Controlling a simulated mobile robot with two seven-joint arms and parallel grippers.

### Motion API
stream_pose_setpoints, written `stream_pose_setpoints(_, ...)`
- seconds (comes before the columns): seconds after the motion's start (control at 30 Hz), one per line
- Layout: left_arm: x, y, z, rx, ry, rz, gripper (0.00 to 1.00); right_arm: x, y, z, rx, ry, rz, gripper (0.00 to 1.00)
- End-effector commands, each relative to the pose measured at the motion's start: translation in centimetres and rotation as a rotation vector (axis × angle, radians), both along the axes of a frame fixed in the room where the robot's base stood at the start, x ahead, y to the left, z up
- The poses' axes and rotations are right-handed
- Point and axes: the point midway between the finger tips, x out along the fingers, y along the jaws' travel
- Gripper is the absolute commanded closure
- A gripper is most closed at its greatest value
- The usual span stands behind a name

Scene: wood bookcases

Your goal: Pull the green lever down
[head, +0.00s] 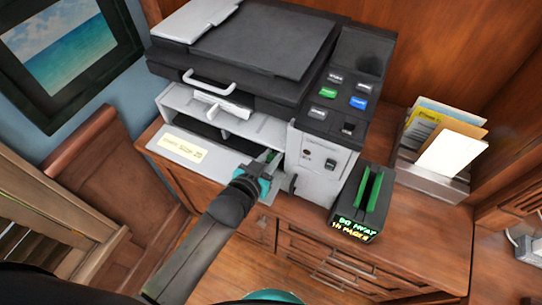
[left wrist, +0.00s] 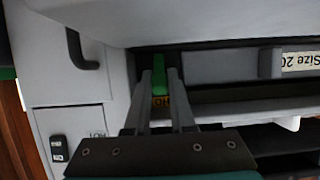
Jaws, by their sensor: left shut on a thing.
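The green lever (head: 272,157) is a small green piece in the open front of the grey and black copier, near the right end of the opening. My left gripper (head: 266,172) reaches into that opening from the front. In the left wrist view, the lever (left wrist: 159,76) stands between the two grey fingers of my left gripper (left wrist: 160,88), which are shut on it. A small yellow label shows beside the lever between the fingers. The fingers hide part of the lever. My right gripper is not in view.
The copier (head: 270,40) stands on a wood cabinet (head: 410,235). An open front panel (head: 190,150) with a size label lies left of my gripper. A black box with green slots (head: 366,195) and a paper holder (head: 430,165) stand to the right. A framed picture (head: 65,60) hangs at left.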

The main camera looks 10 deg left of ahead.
Motion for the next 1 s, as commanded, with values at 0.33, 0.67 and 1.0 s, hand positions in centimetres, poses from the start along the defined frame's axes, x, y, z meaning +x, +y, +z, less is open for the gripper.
stream_pose_setpoints(0.33,-0.1,0.0,-0.3,-0.005,-0.01,-0.001,1.0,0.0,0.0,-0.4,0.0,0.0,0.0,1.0)
stream_pose_setpoints(0.67,-0.5,0.1,-1.4,-0.059,-0.177,0.0,1.0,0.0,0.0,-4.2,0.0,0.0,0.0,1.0)
stream_pose_setpoints(1.0,-0.8,0.2,-1.8,-0.108,-0.328,0.0,1.0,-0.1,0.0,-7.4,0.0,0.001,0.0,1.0)
